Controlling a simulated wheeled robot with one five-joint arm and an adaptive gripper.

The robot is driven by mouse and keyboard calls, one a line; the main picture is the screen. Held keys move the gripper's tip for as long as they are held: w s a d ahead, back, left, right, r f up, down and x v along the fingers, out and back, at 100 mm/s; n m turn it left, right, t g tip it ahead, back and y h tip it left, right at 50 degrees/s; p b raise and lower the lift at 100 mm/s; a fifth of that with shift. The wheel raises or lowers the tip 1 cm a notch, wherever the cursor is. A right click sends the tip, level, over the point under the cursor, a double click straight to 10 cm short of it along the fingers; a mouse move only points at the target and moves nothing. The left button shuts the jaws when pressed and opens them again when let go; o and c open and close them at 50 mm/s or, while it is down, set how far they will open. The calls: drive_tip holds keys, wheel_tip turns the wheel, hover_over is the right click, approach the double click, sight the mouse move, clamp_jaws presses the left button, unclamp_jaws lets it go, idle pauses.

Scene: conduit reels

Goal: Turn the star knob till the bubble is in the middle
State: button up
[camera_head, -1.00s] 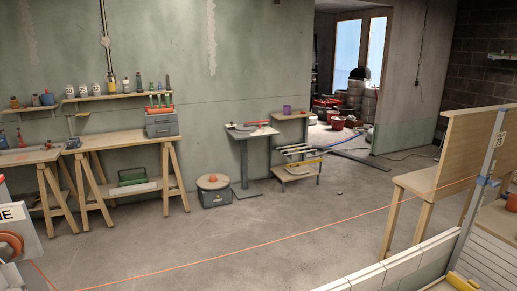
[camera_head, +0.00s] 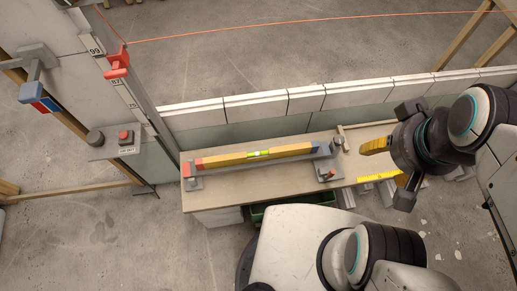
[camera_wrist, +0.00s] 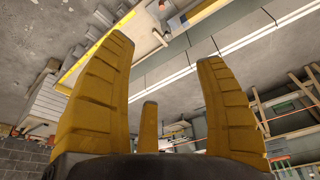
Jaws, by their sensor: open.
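A yellow spirit level (camera_head: 280,153) with red and blue-grey ends lies along the wooden bench, slightly tilted in the picture. Its green vial (camera_head: 258,154) is near the middle; the bubble is too small to place surely. A small knob with red on it (camera_head: 329,173), perhaps the star knob, sits on a grey block near the level's right end. My gripper (camera_head: 383,163) is open and empty, to the right of that knob and apart from it. Its yellow fingers (camera_wrist: 165,62) also show in the wrist view, with nothing between them. The knob is not clear there.
The wooden bench (camera_head: 235,190) stands before a low white block wall (camera_head: 255,106). A yellow measuring strip (camera_head: 378,177) lies near my gripper. A grey box with a red button (camera_head: 125,138) and an upright staff with a red clamp (camera_head: 117,62) stand left. An orange string (camera_head: 260,27) crosses behind.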

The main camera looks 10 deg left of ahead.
idle(0.3)
drive_tip(key=m+g+b, duration=0.3)
drive_tip(key=m+b, duration=0.3)
drive_tip(key=b, duration=1.3)
hover_over(340, 139)
wheel_tip(340, 139, down, 37)
drive_tip(key=shift+f, duration=0.2)
drive_tip(key=shift+f+b, duration=0.6)
drive_tip(key=shift+f, duration=2.95)
drive_tip(key=c, duration=1.2)
